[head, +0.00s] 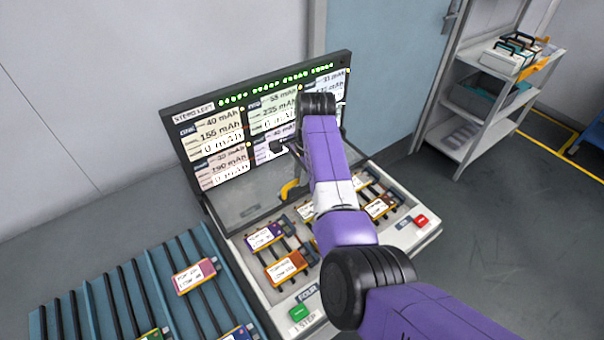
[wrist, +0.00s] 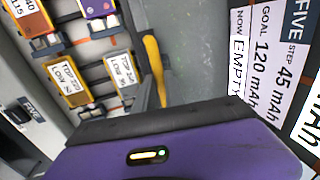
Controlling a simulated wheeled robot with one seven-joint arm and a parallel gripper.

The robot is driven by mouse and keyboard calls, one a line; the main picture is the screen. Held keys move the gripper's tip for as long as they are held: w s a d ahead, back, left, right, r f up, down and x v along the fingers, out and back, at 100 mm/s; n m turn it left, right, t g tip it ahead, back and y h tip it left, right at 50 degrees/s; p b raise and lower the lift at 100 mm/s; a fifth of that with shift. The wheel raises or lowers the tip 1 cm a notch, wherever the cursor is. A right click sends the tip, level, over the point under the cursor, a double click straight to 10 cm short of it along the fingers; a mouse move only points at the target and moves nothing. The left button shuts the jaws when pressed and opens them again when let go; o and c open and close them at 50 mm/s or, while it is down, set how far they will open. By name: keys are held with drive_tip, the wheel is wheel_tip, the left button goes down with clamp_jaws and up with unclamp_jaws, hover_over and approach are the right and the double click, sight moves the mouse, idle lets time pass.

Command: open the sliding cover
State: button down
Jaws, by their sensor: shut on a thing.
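The yellow handle (head: 290,189) stands at the back of the open case, below its screen lid, partly behind my arm. It also shows upright in the wrist view (wrist: 153,65). A smooth grey panel (head: 245,203) lies between the lid and the cell slots; it looks like the sliding cover, but its edges are hard to make out. The cell slots in front of it show uncovered. My gripper (wrist: 154,95) is shut on the yellow handle; its fingers are mostly hidden behind its purple housing in the wrist view and behind my arm in the head view.
Labelled pouch cells (head: 286,267) sit in the case, with a green button (head: 299,312) and a red button (head: 421,220) at its front. A blue ribbed rack (head: 108,305) with several cells adjoins at left. A grey shelf cart (head: 478,118) stands at right.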

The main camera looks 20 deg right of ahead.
drive_tip(key=shift+w+a, duration=0.1)
drive_tip(key=shift+w, duration=0.35)
drive_tip(key=c, duration=1.4)
unclamp_jaws()
wheel_tip(320, 180, up, 8)
drive_tip(key=s, duration=0.1)
drive_tip(key=shift+s+d+f+b, duration=0.15)
drive_tip(key=shift+s+d+b, duration=0.1)
drive_tip(key=shift+b, duration=0.15)
